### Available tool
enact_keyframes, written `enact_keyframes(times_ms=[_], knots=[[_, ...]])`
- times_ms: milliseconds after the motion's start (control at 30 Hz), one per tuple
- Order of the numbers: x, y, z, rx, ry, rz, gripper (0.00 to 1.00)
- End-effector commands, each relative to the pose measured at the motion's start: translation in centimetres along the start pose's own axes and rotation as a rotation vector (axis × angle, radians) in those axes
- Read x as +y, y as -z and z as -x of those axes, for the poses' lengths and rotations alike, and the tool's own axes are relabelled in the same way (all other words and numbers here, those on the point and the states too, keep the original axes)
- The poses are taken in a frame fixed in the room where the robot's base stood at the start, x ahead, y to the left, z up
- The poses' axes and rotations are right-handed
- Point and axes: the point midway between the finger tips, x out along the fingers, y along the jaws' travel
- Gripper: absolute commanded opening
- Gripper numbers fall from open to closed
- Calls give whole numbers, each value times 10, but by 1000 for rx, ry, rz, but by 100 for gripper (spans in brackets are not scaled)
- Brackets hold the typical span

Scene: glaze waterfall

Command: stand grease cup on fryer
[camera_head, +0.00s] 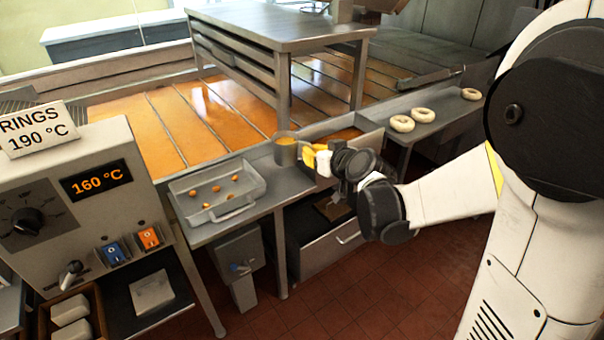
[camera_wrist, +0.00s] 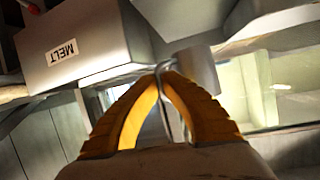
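The grease cup (camera_head: 285,153) is a small grey metal cup with an amber inside, upright at the front edge of the fryer (camera_head: 180,125). I cannot tell whether its base touches the ledge. My gripper (camera_head: 308,157) is just right of the cup, with its yellow fingers pointing at it. In the wrist view, the fingertips (camera_wrist: 165,72) meet around a thin metal strip beside the cup (camera_wrist: 198,70), which looks like its handle. The cup's far side and base are hidden there. The fryer is a wide vat of orange oil with metal dividers.
A metal tray (camera_head: 190,211) with several brown crumbs lies left of the cup. A control box (camera_head: 85,150) reading 160 °C stands at the left. Pale rings (camera_head: 402,124) lie on a right-hand shelf. A grey box labelled MELT (camera_wrist: 75,45) is close to the fingers.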

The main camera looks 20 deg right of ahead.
Motion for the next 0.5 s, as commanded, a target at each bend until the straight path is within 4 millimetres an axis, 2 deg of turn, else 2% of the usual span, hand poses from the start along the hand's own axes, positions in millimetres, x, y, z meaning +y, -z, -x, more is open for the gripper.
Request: enact_keyframes(times_ms=[100, 267, 500], knots=[[-10, -6, -14, 0, 1, 0, 0], [-13, -12, -20, 0, -1, -1, 0], [-10, -44, -33, 0, -1, -1, 0]])
